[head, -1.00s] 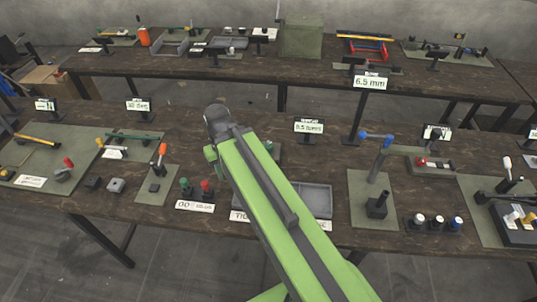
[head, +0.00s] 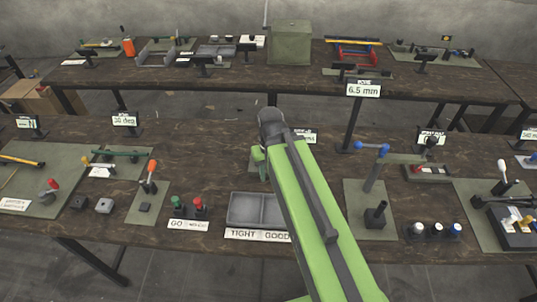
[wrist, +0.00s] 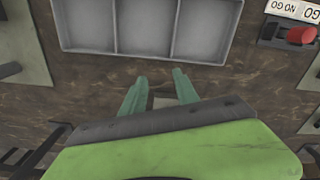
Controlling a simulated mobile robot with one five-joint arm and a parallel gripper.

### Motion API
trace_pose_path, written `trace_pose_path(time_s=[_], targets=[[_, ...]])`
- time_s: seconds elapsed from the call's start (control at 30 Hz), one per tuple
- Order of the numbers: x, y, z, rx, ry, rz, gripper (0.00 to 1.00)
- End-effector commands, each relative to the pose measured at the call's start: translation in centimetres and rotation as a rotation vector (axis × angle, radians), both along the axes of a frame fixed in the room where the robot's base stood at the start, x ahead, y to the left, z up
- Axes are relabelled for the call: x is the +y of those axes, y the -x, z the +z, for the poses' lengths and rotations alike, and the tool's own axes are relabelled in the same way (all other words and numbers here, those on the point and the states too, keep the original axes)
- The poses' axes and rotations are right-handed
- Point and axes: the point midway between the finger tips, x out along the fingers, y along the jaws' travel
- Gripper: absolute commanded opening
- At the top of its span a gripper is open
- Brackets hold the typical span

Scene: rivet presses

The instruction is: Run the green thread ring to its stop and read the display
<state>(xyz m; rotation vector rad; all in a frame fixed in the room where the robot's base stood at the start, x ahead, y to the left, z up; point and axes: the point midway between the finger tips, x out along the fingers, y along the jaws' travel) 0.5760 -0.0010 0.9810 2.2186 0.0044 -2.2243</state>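My gripper (wrist: 158,92) shows in the wrist view with two teal fingers apart and nothing clearly held between them. In the head view my gripper (head: 258,155) hangs over the bench behind the grey tray, partly hidden by my arm. A green-topped piece (head: 179,202) stands beside a red-topped piece (head: 198,205) behind a GO / NO GO label; I cannot tell whether the green one is the thread ring. The red piece also shows in the wrist view (wrist: 302,35). A small display (head: 307,135) is mostly covered by my arm, its reading unreadable.
A compartmented grey tray (head: 240,209) labelled TIGHT and GOOD stands at the front edge and looks empty; it also shows in the wrist view (wrist: 145,52). Bare bench lies behind the GO / NO GO pieces.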

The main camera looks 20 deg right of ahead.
Motion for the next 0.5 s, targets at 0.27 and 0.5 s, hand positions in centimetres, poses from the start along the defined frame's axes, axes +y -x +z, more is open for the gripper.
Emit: trace_pose_path(time_s=[0.27, 0.5], targets=[[0.1, -4.4, 3.9, -0.001, -0.001, 0.316, 0.61], [0.3, -11.8, 9.3, -0.002, -0.003, 0.994, 0.61]])
